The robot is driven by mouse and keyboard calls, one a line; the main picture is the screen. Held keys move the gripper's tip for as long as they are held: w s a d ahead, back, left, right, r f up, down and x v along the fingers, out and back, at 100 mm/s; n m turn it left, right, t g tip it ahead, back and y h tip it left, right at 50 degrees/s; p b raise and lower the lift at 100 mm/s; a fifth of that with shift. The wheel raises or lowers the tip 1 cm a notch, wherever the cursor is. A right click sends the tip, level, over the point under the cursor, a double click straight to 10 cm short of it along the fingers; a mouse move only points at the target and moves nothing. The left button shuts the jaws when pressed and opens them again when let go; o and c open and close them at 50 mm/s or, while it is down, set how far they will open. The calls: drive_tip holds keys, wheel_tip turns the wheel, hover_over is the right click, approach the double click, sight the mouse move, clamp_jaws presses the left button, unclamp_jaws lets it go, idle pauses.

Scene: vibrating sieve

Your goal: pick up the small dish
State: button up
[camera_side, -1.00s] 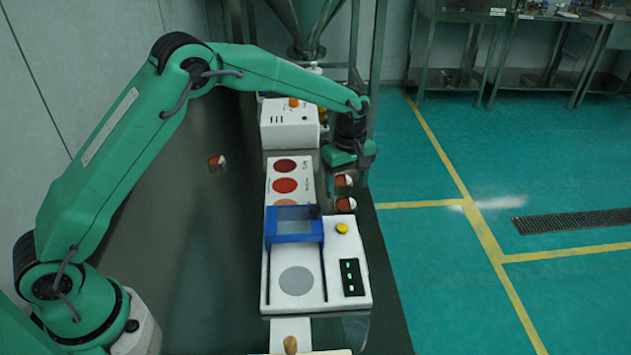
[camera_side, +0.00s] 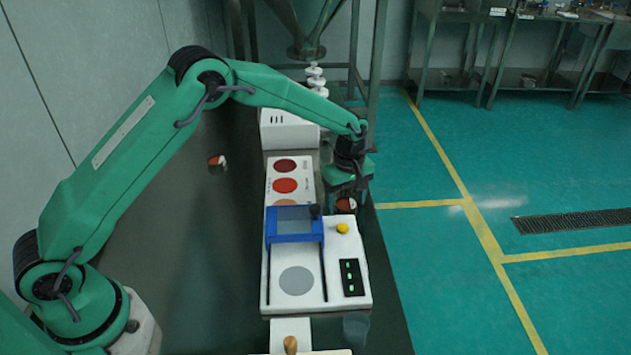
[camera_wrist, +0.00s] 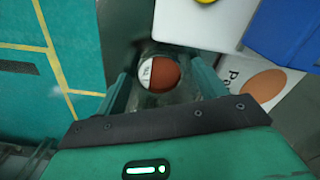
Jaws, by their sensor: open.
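A small round dish (camera_wrist: 158,74), part orange-brown and part white, lies between the two fingers of my gripper (camera_wrist: 163,84) in the wrist view. The fingers are open and spread to either side of it, with no visible grip. In the side view, my gripper (camera_side: 348,192) is low over the counter, right of the colour card. A small dish (camera_side: 346,204) shows at its fingertips. Another similar dish (camera_side: 217,162) lies alone on the dark counter to the left. The gripper hides the spot just behind the near dish.
The white sieve machine (camera_side: 343,270) with a blue frame (camera_side: 295,238) and yellow button (camera_side: 342,228) stands close in front of my gripper. The colour card (camera_side: 277,178) is to its left, and a white box (camera_side: 288,131) behind. The counter's right edge is near.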

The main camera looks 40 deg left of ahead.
sight(346, 208)
drive_tip(key=c, duration=1.1)
drive_tip(key=shift+r, duration=0.85)
wheel_tip(346, 208, up, 2)
drive_tip(key=shift+r, duration=0.1)
drive_tip(key=s+d+r, duration=0.2)
drive_tip(key=d, duration=0.1)
drive_tip(key=s+d+r, duration=0.2)
drive_tip(key=s, duration=0.1)
drive_tip(key=s+d+r, duration=0.2)
drive_tip(key=d+r, duration=0.1)
drive_tip(key=shift+s+d+r, duration=0.1)
drive_tip(key=shift+s+d, duration=0.25)
drive_tip(key=shift+s, duration=0.05)
